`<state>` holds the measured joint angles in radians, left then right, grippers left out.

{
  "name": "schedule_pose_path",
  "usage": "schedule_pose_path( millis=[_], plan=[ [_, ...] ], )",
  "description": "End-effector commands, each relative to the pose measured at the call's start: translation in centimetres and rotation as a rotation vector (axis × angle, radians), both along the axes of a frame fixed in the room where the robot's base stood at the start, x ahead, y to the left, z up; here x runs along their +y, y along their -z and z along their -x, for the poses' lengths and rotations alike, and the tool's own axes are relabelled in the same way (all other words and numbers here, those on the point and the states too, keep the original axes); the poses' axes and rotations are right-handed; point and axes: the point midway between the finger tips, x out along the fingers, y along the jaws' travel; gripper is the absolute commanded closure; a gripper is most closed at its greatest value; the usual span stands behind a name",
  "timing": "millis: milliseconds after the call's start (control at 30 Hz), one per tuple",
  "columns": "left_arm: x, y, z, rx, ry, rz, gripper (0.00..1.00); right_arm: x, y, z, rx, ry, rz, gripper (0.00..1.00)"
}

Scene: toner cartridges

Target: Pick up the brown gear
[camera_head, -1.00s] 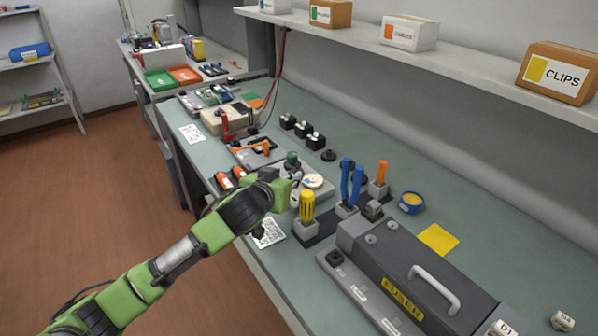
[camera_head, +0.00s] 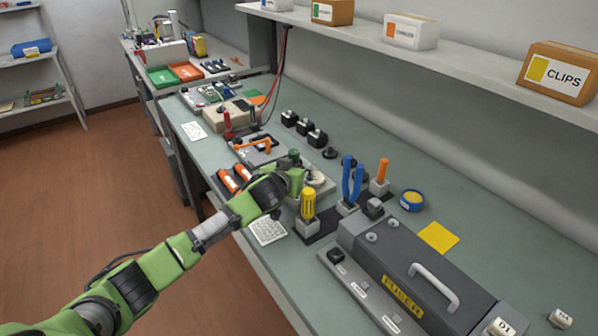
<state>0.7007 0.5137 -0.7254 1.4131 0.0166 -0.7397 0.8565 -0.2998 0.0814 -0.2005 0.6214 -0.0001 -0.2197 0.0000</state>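My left arm comes in from the lower left, and its gripper (camera_head: 299,184) is over the workbench, in front of a pale holder (camera_head: 326,187). The arm's own wrist and hand cover most of the fingers, so I cannot see whether they are open or shut. I cannot make out a brown gear; it may be hidden behind the gripper or too small to tell. A pale round piece (camera_head: 316,178) shows partly just right of the gripper. My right gripper is not in view.
A yellow-handled tool (camera_head: 308,205) stands close right of the gripper, with blue pliers (camera_head: 352,182) and an orange-handled tool (camera_head: 383,171) beyond. The grey fuser unit (camera_head: 400,265) fills the right front. Orange-and-black cylinders (camera_head: 228,180) lie left. The bench's rear strip is mostly clear.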

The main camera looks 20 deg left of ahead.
Motion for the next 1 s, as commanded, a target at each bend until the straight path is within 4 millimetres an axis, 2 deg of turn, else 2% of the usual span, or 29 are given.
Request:
schedule_pose_path(
  millis=[333,367,467,500,867,1000],
  plan=[
    [0.03,0.23,-0.49,0.000,0.000,-0.001,0.68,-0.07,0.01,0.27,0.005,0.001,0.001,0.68],
    [0.03,0.23,-0.49,0.000,0.000,-0.001,0.73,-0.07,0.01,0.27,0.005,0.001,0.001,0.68],
    [0.03,0.23,-0.48,0.000,-0.001,-0.001,0.99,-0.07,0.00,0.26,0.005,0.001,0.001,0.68],
    [0.03,0.23,-0.48,0.000,0.000,-0.001,1.00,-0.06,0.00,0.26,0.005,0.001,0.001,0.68],
    [0.03,0.10,-0.48,0.000,0.000,-0.001,1.00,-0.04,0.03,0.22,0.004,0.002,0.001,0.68],
    [0.02,-0.74,-0.52,-0.003,0.000,-0.001,1.00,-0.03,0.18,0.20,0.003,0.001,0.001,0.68]
  ],
)
